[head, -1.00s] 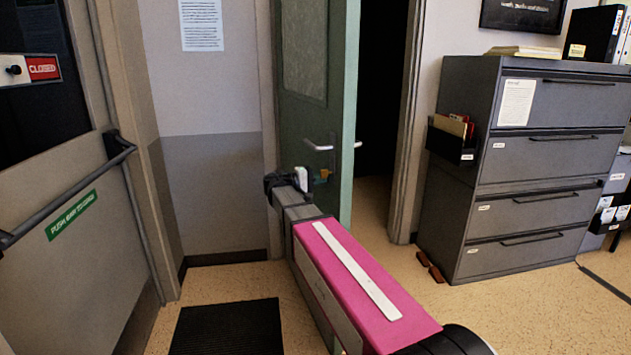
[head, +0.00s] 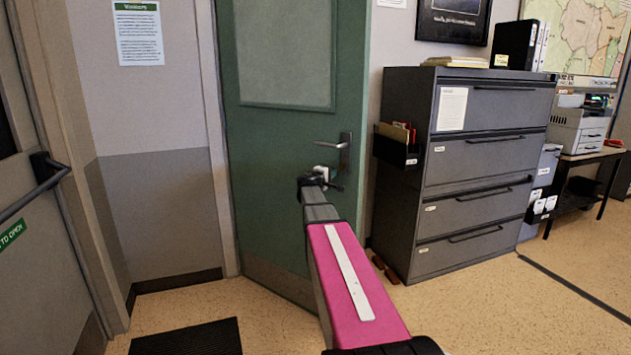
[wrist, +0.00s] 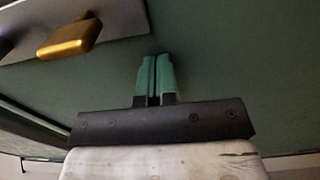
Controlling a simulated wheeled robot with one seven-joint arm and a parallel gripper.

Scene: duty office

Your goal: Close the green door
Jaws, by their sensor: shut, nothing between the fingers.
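The green door (head: 275,150) has a window panel, a lever handle (head: 343,152) on a metal plate and a metal kick plate. My gripper (head: 326,180) is in front of the door, just below and left of the handle. In the wrist view the green fingertips (wrist: 155,76) are together, with nothing between them, pointing at the door face, close to or touching it. A brass-coloured handle part (wrist: 70,38) shows at the upper left there.
A grey filing cabinet (head: 455,170) with a side file holder stands right of the door. A grey door (head: 38,250) with a push bar is at the left. A dark mat (head: 188,338) lies on the floor. Open floor is at the lower right.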

